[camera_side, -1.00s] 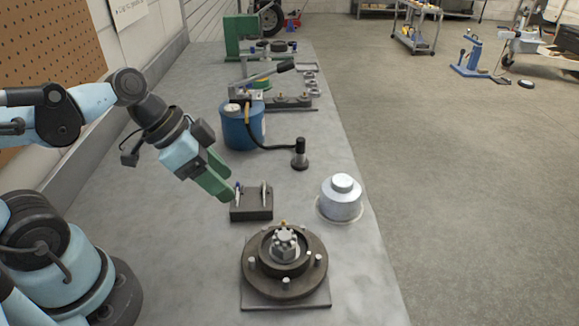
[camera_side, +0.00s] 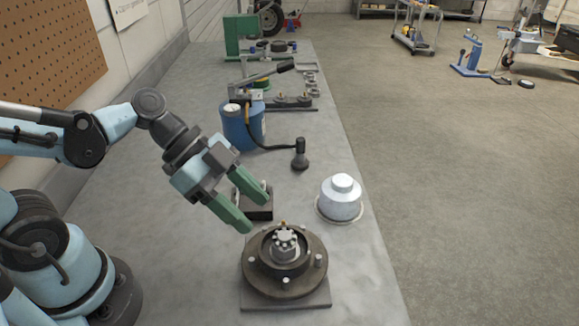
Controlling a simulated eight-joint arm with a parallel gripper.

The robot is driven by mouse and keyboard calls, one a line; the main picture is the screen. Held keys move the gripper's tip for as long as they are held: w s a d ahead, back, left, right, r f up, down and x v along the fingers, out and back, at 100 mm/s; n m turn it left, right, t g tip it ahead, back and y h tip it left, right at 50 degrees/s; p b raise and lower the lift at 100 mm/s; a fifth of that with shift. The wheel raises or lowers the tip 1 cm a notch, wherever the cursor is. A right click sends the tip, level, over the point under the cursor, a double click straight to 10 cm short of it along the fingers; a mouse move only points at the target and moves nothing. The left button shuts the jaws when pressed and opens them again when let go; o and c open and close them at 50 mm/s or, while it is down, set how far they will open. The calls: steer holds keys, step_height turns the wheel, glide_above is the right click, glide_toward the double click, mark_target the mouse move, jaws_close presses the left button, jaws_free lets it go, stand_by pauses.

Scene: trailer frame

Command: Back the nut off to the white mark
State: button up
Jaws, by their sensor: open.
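The hub (camera_side: 262,279) is a dark round flange with several studs, on a square plate on the bench. The castellated nut (camera_side: 285,242) sits at its centre, on top. My gripper (camera_side: 257,213) has green fingers and is open and empty. It is above and to the left of the hub, apart from the nut, with its fingers pointing down and to the right. I cannot make out a white mark on the nut or hub. A small dark block (camera_side: 262,212) stands behind the fingers and is partly hidden by them.
A silver domed cap (camera_side: 341,199) stands right of the block, behind the hub. A blue can (camera_side: 240,132) with a black hose and a dark nozzle (camera_side: 300,155) stands farther back. A green press (camera_side: 238,36) is at the far end. The bench front left of the hub is clear.

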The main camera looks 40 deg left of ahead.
mark_target(276, 237)
steer(key=shift+x, duration=3.75)
steer(key=c, duration=0.8)
steer(key=shift+s+d+n+t+y, duration=0.2)
steer(key=shift+n+t+y, duration=0.2)
steer(key=shift+n+t, duration=0.45)
steer(key=shift+n+t+y, duration=0.5)
steer(key=shift+n+t, duration=0.05)
steer(key=shift+n, duration=0.7)
